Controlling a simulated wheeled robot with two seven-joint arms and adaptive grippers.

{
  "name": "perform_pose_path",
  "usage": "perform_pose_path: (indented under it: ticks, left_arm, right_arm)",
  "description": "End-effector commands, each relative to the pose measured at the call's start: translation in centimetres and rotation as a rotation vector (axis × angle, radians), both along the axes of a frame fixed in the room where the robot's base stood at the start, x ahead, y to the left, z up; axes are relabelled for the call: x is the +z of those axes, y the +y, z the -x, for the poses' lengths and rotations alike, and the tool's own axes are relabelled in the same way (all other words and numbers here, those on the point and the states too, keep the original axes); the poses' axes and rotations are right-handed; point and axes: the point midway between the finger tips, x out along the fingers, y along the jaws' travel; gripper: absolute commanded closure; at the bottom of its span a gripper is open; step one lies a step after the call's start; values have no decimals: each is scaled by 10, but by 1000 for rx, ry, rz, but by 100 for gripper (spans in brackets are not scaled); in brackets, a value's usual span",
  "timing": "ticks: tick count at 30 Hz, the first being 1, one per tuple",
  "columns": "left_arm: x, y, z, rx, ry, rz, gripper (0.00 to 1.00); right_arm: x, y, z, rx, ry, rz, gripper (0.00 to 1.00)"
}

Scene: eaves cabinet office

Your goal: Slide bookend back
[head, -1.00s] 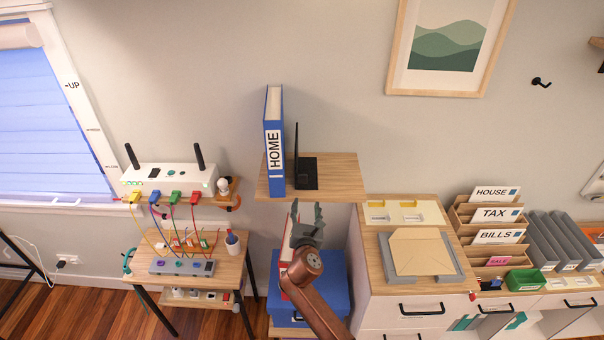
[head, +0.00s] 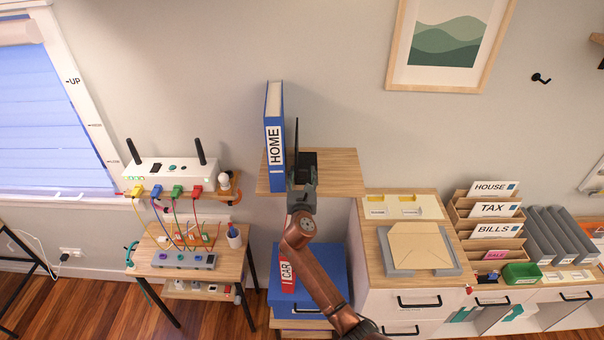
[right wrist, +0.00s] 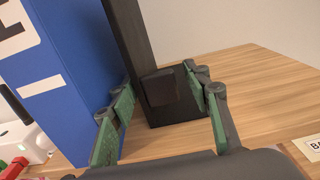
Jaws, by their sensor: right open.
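The black bookend (head: 307,160) stands on the wooden wall shelf (head: 340,174), its upright plate beside the blue HOME binder (head: 274,137). In the right wrist view the bookend (right wrist: 138,50) rises between my fingers, with a dark block low on its front. The binder (right wrist: 50,75) stands at its left there. My right gripper (head: 302,186) is at the shelf's front edge and hides the lower front of the bookend. In the right wrist view my right gripper (right wrist: 166,115) is open, one finger on each side of the block. I cannot tell whether the fingers touch it. My left gripper is not in view.
The shelf is bare right of the bookend. Below it are a blue box (head: 318,292) and a red CAR binder (head: 286,275). A white router (head: 170,171) with cables stands at left. A cabinet with a paper tray (head: 420,248) is at right.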

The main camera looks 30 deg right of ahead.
Motion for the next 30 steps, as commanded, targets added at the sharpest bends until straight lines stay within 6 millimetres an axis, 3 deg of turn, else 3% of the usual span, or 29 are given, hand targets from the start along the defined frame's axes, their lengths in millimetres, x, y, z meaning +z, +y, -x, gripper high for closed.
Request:
perform_pose_path:
  ticks: [5,24,30]
  left_arm:
    - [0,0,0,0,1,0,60]
    - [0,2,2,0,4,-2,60]
    - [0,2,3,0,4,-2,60]
  right_arm:
    - [0,0,0,0,-1,-1,56]
    - [0,0,1,-1,-1,-1,100]
    - [0,-1,1,-1,0,-1,100]
